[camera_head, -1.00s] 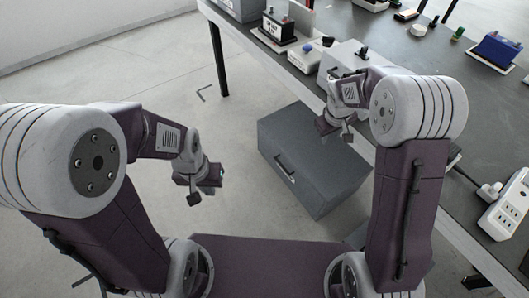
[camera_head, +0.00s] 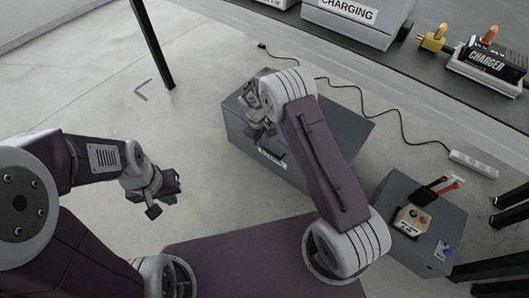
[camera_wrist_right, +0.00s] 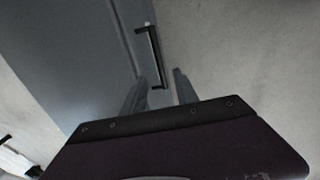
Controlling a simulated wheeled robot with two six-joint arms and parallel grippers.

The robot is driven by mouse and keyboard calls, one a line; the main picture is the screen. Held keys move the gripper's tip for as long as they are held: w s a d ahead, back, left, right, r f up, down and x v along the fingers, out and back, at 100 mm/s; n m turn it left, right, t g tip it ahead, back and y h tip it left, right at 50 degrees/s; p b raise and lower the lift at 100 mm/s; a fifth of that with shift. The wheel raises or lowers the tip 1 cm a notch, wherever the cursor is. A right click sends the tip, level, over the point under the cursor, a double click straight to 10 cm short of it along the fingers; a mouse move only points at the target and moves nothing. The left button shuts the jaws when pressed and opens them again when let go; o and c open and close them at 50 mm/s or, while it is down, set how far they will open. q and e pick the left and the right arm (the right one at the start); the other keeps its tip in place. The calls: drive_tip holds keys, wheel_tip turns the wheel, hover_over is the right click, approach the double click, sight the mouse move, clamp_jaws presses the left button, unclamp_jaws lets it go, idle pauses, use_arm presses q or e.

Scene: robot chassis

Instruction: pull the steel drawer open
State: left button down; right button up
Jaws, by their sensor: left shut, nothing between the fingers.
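The grey steel drawer unit (camera_head: 330,120) stands on the floor in the middle of the head view. In the right wrist view, the drawer's dark bar handle (camera_wrist_right: 155,58) stands out from the unit's face. My right gripper (camera_head: 258,137) is at the drawer front. Its fingers are apart in the right wrist view (camera_wrist_right: 160,90), with the handle's end between or just beyond them; contact cannot be told. My left gripper (camera_head: 168,192) is shut and empty over the floor, left of the unit.
A second grey box (camera_head: 415,220) with a small control box on it stands at the right. A black cable runs over the floor to a white power strip (camera_head: 473,164). A table leg (camera_head: 155,45) stands behind. The floor left of the unit is clear.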

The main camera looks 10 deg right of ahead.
sight(266, 149)
drive_tip(key=f+b, duration=0.2)
drive_tip(key=f, duration=0.1)
drive_tip(key=d+f+b, duration=0.1)
drive_tip(key=f+b, duration=0.1)
drive_tip(key=f, duration=0.1)
drive_tip(key=w+f+b, duration=0.1)
drive_tip(key=f+b, duration=0.1)
drive_tip(key=shift+d+f, duration=0.2)
drive_tip(key=shift+f, duration=0.2)
drive_tip(key=shift+r, duration=0.1)
drive_tip(key=shift+c, duration=0.4)
clamp_jaws()
idle(0.5)
